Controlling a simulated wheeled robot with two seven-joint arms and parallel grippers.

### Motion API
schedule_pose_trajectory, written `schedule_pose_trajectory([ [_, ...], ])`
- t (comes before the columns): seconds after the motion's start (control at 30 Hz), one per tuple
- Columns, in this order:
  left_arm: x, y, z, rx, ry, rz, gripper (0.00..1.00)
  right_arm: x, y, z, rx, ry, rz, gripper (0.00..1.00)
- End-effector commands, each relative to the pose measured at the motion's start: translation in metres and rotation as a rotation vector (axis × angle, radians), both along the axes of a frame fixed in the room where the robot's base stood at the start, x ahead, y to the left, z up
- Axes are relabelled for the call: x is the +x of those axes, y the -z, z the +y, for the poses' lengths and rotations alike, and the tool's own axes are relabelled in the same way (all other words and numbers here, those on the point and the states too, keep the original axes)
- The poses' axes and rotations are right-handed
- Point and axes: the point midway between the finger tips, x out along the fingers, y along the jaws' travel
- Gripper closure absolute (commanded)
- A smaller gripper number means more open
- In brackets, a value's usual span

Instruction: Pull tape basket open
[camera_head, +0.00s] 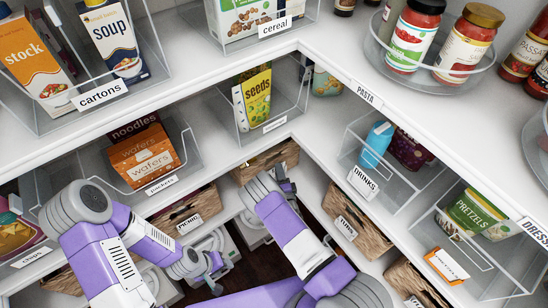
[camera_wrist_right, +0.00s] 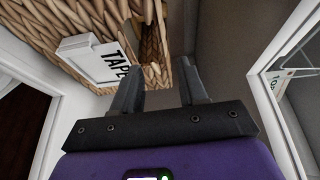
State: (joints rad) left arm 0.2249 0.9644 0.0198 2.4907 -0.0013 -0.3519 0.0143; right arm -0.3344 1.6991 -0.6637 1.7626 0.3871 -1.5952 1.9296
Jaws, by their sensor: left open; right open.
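The tape basket (camera_wrist_right: 78,18) is brown wicker with a white TAPE label (camera_wrist_right: 93,62), at the upper left of the right wrist view. In the head view the corner wicker basket (camera_head: 262,158) is partly hidden behind my right arm. My right gripper (camera_wrist_right: 160,80) is open, and the basket's right end appears at or just beyond the gap between its fingertips. I cannot tell whether they touch. In the head view my right gripper (camera_head: 284,178) is at the corner by this basket. My left gripper (camera_head: 213,276) is low at left centre, away from the basket, and holds nothing visible.
Other wicker baskets stand beside it: the picnic basket (camera_head: 200,204) at left and another labelled basket (camera_head: 362,226) at right. A shelf with a seeds bin (camera_head: 272,126) lies above. The drinks bin (camera_head: 350,168) is at right. White upright panels flank the gripper in the wrist view.

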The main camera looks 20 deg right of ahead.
Motion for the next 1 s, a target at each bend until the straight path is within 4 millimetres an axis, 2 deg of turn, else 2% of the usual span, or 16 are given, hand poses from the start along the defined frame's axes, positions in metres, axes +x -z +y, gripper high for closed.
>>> schedule_pose_trajectory([
  [0.17,0.0,0.004,0.0,0.0,0.0,0.0,0.57,0.015,-0.005,0.005,0.025,-0.022,-0.038,0.57],
  [0.53,0.0,0.02,0.0,0.0,0.0,0.0,0.57,0.069,-0.004,0.002,0.023,-0.019,-0.034,0.57],
  [0.7,0.0,0.022,0.0,0.0,0.0,0.0,0.57,0.078,-0.004,0.001,0.025,-0.018,-0.032,0.57],
  [0.93,0.0,0.021,0.0,0.0,0.0,0.0,0.57,0.078,-0.005,0.001,0.024,-0.017,-0.03,0.57],
  [1.0,0.0,0.021,0.0,0.0,0.0,0.0,0.57,0.078,-0.005,0.001,0.024,-0.017,-0.03,0.68],
])
